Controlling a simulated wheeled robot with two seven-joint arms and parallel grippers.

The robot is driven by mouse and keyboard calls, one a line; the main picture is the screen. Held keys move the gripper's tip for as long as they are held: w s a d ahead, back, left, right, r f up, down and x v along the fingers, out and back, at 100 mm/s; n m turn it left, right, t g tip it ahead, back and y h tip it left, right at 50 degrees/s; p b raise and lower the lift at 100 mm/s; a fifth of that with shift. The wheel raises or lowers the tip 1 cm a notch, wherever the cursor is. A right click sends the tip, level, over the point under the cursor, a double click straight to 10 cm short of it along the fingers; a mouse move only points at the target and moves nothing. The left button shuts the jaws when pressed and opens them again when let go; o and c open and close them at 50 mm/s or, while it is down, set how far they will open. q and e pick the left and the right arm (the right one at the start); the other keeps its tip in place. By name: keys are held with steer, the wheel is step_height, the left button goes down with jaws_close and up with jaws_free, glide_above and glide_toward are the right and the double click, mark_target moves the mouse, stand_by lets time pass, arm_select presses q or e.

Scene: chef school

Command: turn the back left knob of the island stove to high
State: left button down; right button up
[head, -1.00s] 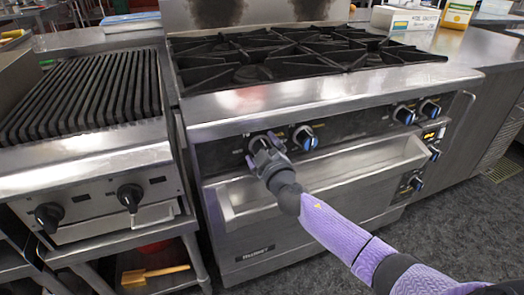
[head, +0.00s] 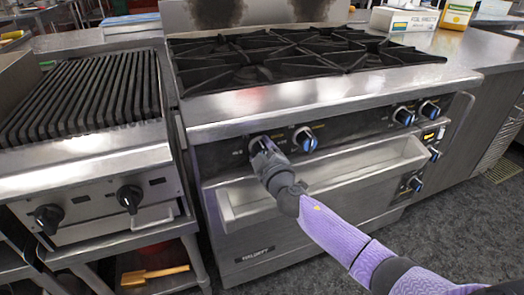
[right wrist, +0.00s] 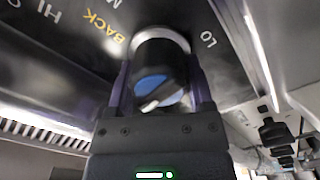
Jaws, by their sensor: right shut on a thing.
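The island stove (head: 320,100) has a row of black knobs with blue faces along its front panel. My right gripper (head: 260,146) is at the leftmost knob of that panel and largely covers it in the head view. In the right wrist view my right gripper (right wrist: 160,95) has a finger on each side of the knob (right wrist: 158,75) and is shut on it. The panel around the knob bears the words "BACK", "HI" and "LO". The knob's pale pointer mark is tilted, toward the lower left of that view. My left gripper is not in view.
Another knob (head: 305,139) sits just right of my gripper, with more knobs farther right. A steel ledge (head: 330,180) juts out below the panel. A grill (head: 85,100) with black knobs stands on the left.

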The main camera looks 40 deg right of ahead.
steer(key=n, duration=0.5)
steer(key=shift+a+f, duration=0.1)
steer(key=shift+f, duration=0.05)
steer(key=shift+n, duration=0.3)
stand_by(0.4)
steer(key=o, duration=1)
steer(key=shift+o, duration=1.2)
